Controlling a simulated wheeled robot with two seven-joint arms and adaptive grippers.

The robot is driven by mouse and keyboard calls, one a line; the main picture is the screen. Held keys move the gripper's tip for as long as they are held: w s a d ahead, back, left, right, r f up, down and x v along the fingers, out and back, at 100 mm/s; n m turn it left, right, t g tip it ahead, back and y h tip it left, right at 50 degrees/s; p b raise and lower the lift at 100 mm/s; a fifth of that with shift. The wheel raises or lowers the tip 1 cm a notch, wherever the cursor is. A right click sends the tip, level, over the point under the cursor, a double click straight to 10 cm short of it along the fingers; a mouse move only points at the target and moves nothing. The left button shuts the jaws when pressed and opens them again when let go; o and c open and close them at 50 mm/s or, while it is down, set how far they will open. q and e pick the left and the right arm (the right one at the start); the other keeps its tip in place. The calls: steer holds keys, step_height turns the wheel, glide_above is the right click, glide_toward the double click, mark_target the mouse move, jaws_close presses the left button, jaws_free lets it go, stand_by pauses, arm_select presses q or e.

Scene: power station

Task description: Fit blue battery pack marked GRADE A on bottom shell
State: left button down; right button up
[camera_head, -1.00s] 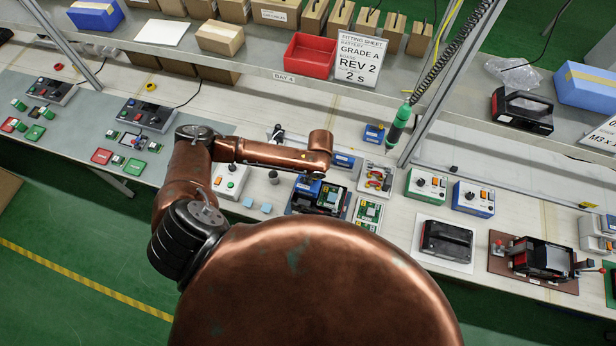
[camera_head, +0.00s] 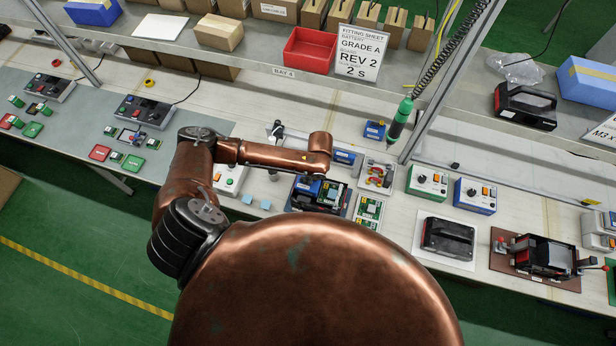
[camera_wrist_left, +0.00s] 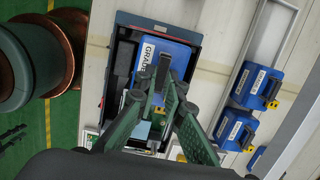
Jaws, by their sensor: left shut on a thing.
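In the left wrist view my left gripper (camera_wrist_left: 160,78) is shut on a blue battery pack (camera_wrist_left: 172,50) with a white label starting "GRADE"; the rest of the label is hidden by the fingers. The pack is at the black bottom shell (camera_wrist_left: 112,72), within its outline; I cannot tell whether it is fully seated. In the head view the pack (camera_head: 307,187) and shell (camera_head: 330,208) show below the end of my left arm, which hides part of them. My right gripper is not in view.
Two more blue packs (camera_wrist_left: 252,86) (camera_wrist_left: 236,129) stand in a rack beside the shell. A green board (camera_head: 368,209) lies right of the shell. A hanging green screwdriver (camera_head: 399,118), control boxes (camera_head: 428,181) and a black case (camera_head: 447,236) are further right. A red bin (camera_head: 310,49) sits on the shelf.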

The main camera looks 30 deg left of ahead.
arm_select(q)
steer(key=shift+f, duration=0.6)
steer(key=shift+f+b, duration=0.9)
steer(key=shift+f, duration=0.6)
steer(key=shift+f, duration=0.25)
steer(key=shift+f, duration=0.4)
steer(key=c, duration=1.9)
jaws_free()
steer(key=shift+c, duration=0.2)
steer(key=shift+o, duration=0.5)
steer(key=shift+s+f, duration=0.1)
steer(key=o, duration=0.3)
